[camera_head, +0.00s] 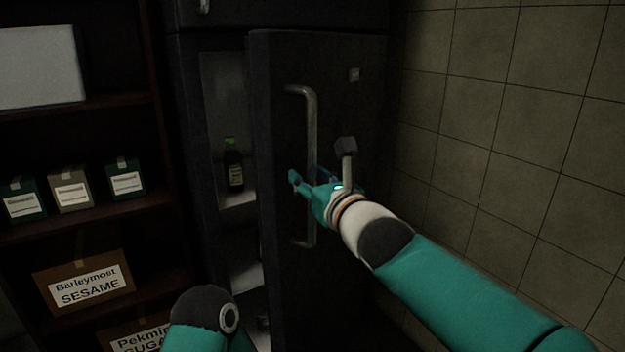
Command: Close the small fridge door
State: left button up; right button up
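The small fridge door (277,125) is dark and stands partly open, with a gap on its left into the lit interior. A long metal handle (312,118) runs upright on its front. My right gripper (296,183) is at the middle of the handle, and its fingers overlap the handle in the picture. I cannot tell whether they close on it. My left gripper is out of view; only a teal and dark part of my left arm shows at the bottom.
A dark bottle with a green cap (234,165) stands on a fridge shelf (238,200) inside. Shelving (100,222) at the left holds several boxes, including a sesame box (84,283). A tiled wall (480,100) bounds the right side.

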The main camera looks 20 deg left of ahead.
jog(key=shift+d, duration=0.15)
jog(key=v, duration=1.1)
jog(key=shift+s+d, duration=0.25)
jog(key=shift+d, duration=0.05)
